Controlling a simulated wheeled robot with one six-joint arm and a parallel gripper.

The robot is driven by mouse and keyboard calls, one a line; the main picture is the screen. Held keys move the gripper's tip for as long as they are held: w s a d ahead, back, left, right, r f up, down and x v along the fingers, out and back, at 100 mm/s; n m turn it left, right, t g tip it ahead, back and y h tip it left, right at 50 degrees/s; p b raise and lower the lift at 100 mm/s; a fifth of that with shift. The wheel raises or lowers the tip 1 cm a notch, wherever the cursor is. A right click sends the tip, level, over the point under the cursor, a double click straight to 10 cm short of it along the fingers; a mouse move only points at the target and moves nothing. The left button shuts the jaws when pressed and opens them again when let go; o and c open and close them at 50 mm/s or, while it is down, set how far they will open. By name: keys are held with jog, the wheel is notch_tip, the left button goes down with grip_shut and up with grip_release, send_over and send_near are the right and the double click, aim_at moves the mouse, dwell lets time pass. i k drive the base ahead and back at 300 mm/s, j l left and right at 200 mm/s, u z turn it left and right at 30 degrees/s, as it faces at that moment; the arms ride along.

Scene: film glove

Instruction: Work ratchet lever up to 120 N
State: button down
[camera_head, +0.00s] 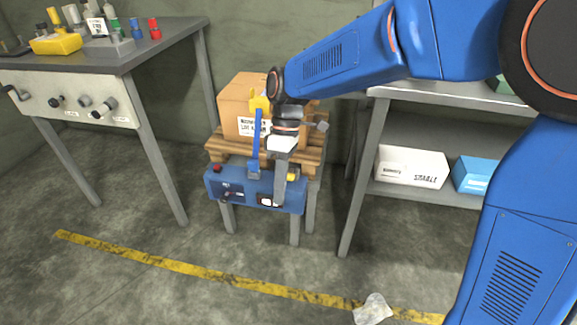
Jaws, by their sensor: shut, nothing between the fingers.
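A blue unit (228,188) with a red button, a small light display and dark controls is fixed to the front of a wooden pallet stand. A blue strap (256,140) runs down from a yellow corner piece (260,102) on a cardboard box (237,98) to a small blue-grey fitting (254,171) at the unit's top; I cannot tell for sure which part is the ratchet lever. My gripper (279,203) points down in front of the unit, right of the strap. Its fingers are shut and empty, and cover part of the unit; contact is unclear.
The wooden pallet (221,147) carries the box. A bench (120,55) with knobs and small bottles stands left. A shelf (420,196) with white and blue boxes stands right. A crumpled clear film piece (372,309) lies near a yellow floor line (200,271). The front floor is mostly free.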

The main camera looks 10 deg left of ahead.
aim_at(290, 176)
jog(key=i, duration=1)
